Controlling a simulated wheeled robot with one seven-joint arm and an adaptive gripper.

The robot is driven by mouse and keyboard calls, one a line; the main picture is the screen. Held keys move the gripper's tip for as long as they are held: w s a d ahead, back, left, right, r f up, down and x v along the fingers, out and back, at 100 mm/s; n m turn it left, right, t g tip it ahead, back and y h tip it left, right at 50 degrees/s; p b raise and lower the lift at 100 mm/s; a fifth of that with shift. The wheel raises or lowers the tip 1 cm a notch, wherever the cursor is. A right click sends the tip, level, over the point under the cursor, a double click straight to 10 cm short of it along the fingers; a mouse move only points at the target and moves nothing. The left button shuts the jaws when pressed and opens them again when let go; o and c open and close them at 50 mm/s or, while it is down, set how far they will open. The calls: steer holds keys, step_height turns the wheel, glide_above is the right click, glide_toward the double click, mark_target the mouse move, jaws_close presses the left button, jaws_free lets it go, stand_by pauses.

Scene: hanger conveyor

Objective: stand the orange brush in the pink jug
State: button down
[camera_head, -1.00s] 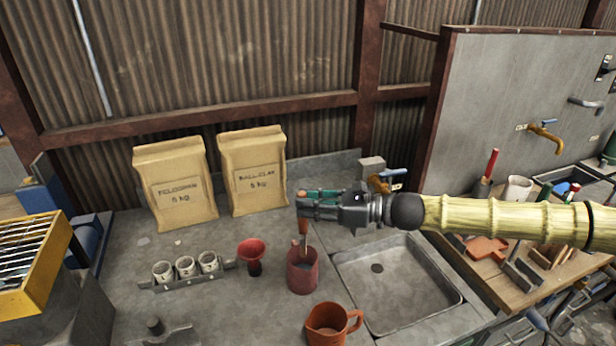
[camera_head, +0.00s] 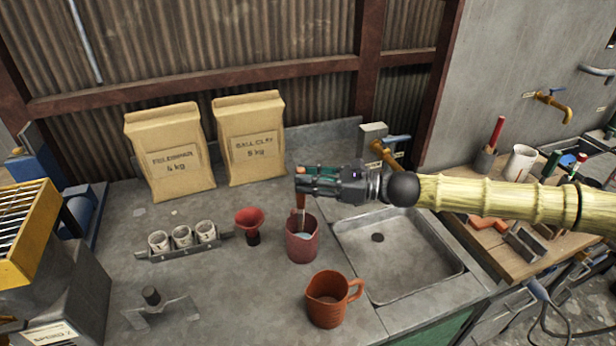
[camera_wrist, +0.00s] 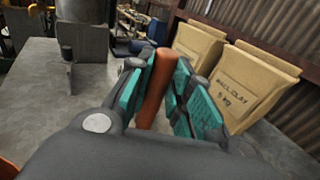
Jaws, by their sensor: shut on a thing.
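My gripper (camera_head: 304,182) is shut on the orange brush (camera_head: 300,217) and holds it nearly upright. In the wrist view the orange handle (camera_wrist: 156,88) sits between the teal finger pads. The brush's lower end hangs down at the mouth of the pinkish-red jug (camera_head: 302,246) and seems to be inside the rim. Its tip is hard to make out, so I cannot tell whether it touches the jug's bottom. Something pale shows inside the jug. The jug stands upright on the grey counter, left of the sink.
An orange jug with a handle (camera_head: 328,302) stands in front. A red funnel-shaped thing (camera_head: 251,222) and a rack of three white cups (camera_head: 182,240) are to the left. Two paper bags (camera_head: 250,140) stand behind. The sink (camera_head: 400,254) is at the right.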

steer(key=shift+f+b, duration=3.3)
steer(key=shift+f, duration=1.35)
steer(key=c, duration=1.2)
jaws_free()
glide_toward(304, 208)
steer(key=d, duration=0.3)
steer(key=shift+f, duration=0.2)
steer(key=shift+f, duration=0.1)
